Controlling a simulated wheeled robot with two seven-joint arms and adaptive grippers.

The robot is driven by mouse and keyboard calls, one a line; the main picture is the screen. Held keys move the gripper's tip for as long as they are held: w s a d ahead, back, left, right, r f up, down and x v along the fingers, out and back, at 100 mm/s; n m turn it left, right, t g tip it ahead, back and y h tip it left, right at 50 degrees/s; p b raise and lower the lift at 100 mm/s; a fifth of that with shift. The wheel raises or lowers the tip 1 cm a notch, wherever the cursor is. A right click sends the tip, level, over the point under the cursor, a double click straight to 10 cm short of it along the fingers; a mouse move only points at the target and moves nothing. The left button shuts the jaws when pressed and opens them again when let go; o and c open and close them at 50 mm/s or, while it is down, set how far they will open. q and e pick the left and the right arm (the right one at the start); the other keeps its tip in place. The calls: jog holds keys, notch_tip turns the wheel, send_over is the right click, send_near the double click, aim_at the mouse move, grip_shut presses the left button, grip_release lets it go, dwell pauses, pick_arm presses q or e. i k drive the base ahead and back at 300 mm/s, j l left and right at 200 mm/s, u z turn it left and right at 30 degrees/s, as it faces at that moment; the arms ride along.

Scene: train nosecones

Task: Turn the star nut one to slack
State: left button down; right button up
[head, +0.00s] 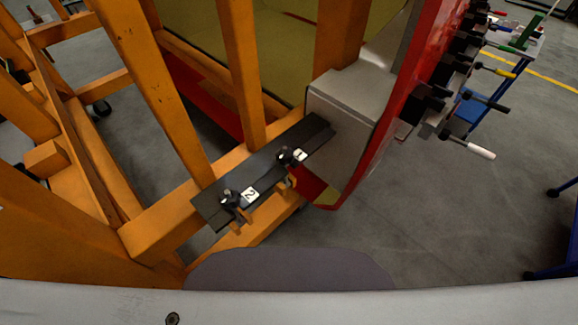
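Star nut one (286,156) is a small black knob beside a white label marked 1. It sits on a dark bar (265,169) fixed along an orange beam, near the grey block of the nosecone. A second black star nut (230,199) stands lower left on the same bar, beside a label marked 2. Both nuts are too small to tell how tight they are. Neither of my grippers shows in the head view.
An orange frame (165,224) with upright posts fills the left. The red nosecone edge (372,150) rises at centre right, with several clamps (468,147) sticking out right. A blue-legged cart (480,95) stands behind. Grey floor (460,215) at lower right is open.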

aim_at(284, 161)
jog(key=k+l, duration=0.1)
jog(key=l, duration=0.3)
jog(key=k+l, duration=0.15)
jog(key=l, duration=0.2)
jog(key=k+l+z, duration=0.1)
jog(key=l, duration=0.3)
jog(key=k+l, duration=0.1)
jog(key=l, duration=0.25)
jog(key=k+l, duration=0.1)
jog(key=l, duration=0.3)
jog(key=k+z, duration=0.05)
